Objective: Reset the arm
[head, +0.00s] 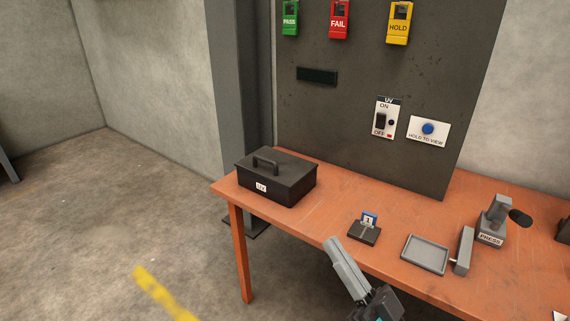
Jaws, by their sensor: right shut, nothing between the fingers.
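My right gripper (333,243) reaches up from the bottom of the head view, in front of the table's front edge. Its grey fingers are together and hold nothing. It appears apart from the things on the table. My left gripper is out of view. I do not see a spool in this view.
The orange table (325,197) carries a black lidded UV box (278,182), a small black stand (363,233) with a card marked 1 (369,219), a shallow grey tray (424,254) and a press (493,224). A dark panel (340,120) with switches stands behind.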

